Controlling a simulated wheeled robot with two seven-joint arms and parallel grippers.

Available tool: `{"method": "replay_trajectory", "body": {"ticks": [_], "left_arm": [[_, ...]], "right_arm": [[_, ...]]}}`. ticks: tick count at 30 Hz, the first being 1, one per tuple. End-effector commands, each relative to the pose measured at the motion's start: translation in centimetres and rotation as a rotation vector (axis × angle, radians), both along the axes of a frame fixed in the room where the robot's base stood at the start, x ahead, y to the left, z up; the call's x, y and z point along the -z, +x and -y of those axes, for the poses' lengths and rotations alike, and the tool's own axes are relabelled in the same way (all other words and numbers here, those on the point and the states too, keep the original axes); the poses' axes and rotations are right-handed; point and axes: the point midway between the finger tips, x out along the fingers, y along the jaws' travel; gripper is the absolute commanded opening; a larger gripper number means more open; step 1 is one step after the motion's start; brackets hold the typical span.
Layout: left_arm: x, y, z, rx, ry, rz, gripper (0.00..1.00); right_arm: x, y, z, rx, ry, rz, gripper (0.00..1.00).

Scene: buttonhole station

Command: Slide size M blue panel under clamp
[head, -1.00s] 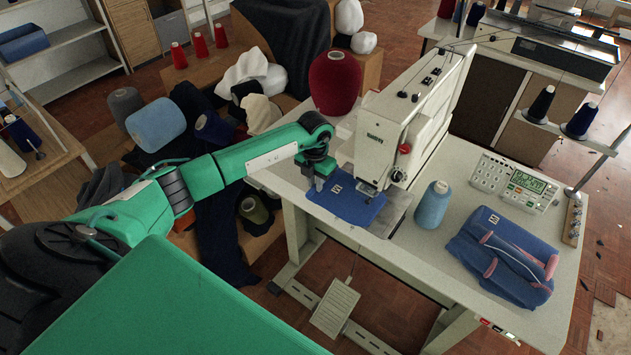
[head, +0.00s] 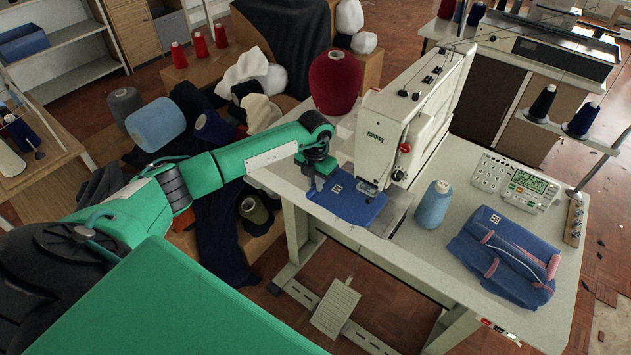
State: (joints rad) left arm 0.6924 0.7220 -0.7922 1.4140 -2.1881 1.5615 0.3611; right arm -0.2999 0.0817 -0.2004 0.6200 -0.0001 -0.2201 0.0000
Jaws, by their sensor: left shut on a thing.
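The blue panel (head: 350,205) lies flat on the machine table's left part, with a small white size label (head: 335,188) near its back left corner. Its right edge reaches the metal plate below the sewing head. The clamp (head: 367,187) is small and dark under the white buttonhole machine (head: 400,125); I cannot tell how far the panel lies beneath it. My left gripper (head: 318,184) points down and is shut on the panel's left edge. My right gripper is out of view.
A light blue thread cone (head: 433,205) stands right of the panel. A folded blue garment stack (head: 503,255) lies on the right of the table (head: 400,262), with a control box (head: 517,182) behind it. A dark red cone (head: 335,82) stands behind my left gripper.

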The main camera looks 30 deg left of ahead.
Motion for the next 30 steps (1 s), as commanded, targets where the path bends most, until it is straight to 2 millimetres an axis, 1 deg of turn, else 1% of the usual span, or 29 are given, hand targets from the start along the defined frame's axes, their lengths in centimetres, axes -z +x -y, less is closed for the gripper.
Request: {"method": "replay_trajectory", "body": {"ticks": [6, 7, 10, 18, 22, 26, 30], "left_arm": [[0.0, 0.0, 0.0, 0.000, 0.000, 0.000, 0.01], [0.0, 0.0, 0.0, 0.000, 0.000, 0.000, 0.21], [0.0, 0.0, 0.0, 0.000, 0.000, 0.000, 0.41], [0.0, 0.0, 0.0, 0.000, 0.000, 0.000, 0.41], [-0.7, 0.1, 0.0, 0.000, 0.000, 0.002, 0.41], [-2.6, 0.1, -0.1, 0.001, 0.001, 0.005, 0.41], [-5.8, 0.1, -0.1, 0.001, 0.001, 0.005, 0.41]], "right_arm": [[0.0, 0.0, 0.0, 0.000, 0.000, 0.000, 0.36], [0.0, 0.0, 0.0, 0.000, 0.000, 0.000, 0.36], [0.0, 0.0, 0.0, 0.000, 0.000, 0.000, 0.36], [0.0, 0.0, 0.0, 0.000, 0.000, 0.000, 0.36], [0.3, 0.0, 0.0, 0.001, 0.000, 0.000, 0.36], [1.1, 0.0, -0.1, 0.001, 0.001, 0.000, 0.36], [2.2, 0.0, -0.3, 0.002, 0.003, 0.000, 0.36]]}}
